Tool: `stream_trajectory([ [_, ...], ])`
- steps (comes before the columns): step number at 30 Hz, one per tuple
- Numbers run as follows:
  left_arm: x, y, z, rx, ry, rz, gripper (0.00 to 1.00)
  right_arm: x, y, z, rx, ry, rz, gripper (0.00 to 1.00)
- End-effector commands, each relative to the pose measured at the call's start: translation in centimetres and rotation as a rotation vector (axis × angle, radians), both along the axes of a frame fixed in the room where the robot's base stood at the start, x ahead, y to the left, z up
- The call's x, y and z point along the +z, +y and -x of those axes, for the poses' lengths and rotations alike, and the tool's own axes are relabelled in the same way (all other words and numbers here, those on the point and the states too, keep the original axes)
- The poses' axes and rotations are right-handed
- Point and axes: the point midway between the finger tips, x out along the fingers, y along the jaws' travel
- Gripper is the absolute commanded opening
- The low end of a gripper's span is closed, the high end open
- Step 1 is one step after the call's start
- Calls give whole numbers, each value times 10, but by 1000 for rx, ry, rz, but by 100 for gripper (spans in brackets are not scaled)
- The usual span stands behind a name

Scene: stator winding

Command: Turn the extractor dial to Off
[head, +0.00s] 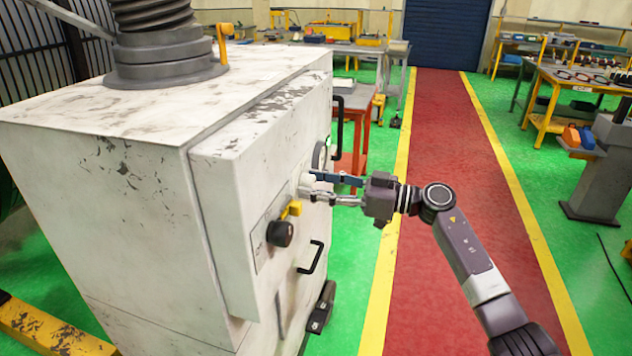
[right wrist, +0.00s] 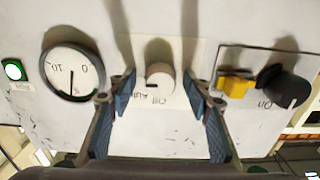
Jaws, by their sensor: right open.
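The extractor dial (right wrist: 159,80) is a small pale knob on the white panel, at the middle of the right wrist view. A short dark mark shows on its face, towards the left. Small upside-down lettering lies just below it; part looks like "Off", and the rest is hard to read. My right gripper (right wrist: 164,88) is open, with one blue-padded finger on each side of the dial and gaps between. In the head view my right gripper (head: 313,187) reaches the cabinet front from the right, and the dial (head: 307,179) shows partly at its fingertips. My left gripper is not in view.
The white cabinet (head: 95,200) also carries a black rotary switch (head: 281,233) with a yellow part (head: 292,209), and black handles (head: 312,257). The red walkway (head: 450,140) is clear beyond my arm.

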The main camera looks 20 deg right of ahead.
Motion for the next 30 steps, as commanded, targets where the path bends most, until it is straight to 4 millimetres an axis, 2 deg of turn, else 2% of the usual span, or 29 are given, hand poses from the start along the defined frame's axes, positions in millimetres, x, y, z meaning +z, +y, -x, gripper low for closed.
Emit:
stream_trajectory([
  [2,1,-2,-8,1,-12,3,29,0,0,0,0,0,0,46],
  [6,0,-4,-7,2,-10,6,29,0,0,0,0,0,0,45],
  [17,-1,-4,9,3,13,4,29,0,0,0,0,0,0,5],
  [30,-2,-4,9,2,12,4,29,-1,-1,0,-1,-83,57,4],
])
